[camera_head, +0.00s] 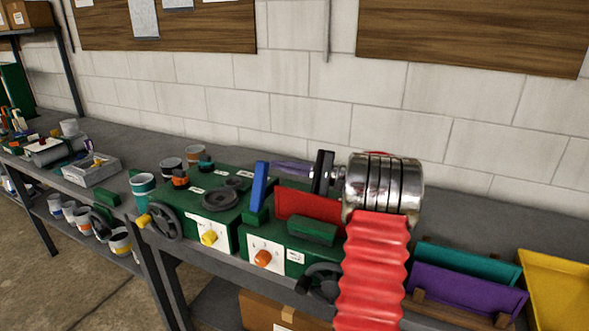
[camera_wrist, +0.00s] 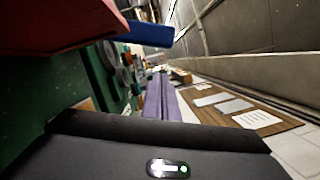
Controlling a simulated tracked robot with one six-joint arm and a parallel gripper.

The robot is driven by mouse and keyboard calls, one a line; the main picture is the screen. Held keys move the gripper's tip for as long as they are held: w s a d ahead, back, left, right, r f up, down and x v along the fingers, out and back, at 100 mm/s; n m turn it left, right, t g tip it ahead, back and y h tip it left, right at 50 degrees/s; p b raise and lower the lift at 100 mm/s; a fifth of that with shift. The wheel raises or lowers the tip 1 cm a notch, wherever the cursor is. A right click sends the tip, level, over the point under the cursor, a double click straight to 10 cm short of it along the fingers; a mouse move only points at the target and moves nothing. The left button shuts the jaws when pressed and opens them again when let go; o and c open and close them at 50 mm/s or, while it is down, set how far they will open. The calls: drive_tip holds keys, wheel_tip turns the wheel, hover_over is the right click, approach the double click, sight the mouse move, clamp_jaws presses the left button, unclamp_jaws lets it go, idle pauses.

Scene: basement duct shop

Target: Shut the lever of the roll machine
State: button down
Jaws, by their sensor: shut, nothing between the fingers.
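The roll machine appears to be the green unit (camera_head: 290,245) on the bench, with a red block (camera_head: 308,205) on top. Its blue lever (camera_head: 258,186) stands nearly upright at the left of the red block. In the wrist view the blue lever (camera_wrist: 150,33) and the red block (camera_wrist: 60,25) show at top left. My gripper (camera_head: 274,164) has purple fingers, shut and empty, pointing left behind the machine's top, on the wall side. Its fingers also show in the wrist view (camera_wrist: 158,82), apart from the lever in the picture. The lever's base is partly hidden in the wrist view.
Another green unit (camera_head: 185,205) with a black handwheel (camera_head: 166,221) stands to the left, with cups behind it. A grey tray (camera_head: 92,172) lies farther left. Teal, purple and yellow bins (camera_head: 555,285) are at the right. The block wall runs close behind the bench.

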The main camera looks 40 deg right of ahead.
drive_tip(key=shift+s+a+r, duration=0.35)
drive_tip(key=shift+a, duration=0.35)
drive_tip(key=shift+s+a+r, duration=0.3)
drive_tip(key=shift+a+r, duration=0.05)
drive_tip(key=shift+a, duration=0.35)
drive_tip(key=shift+s+d, duration=0.1)
drive_tip(key=shift+r, duration=0.1)
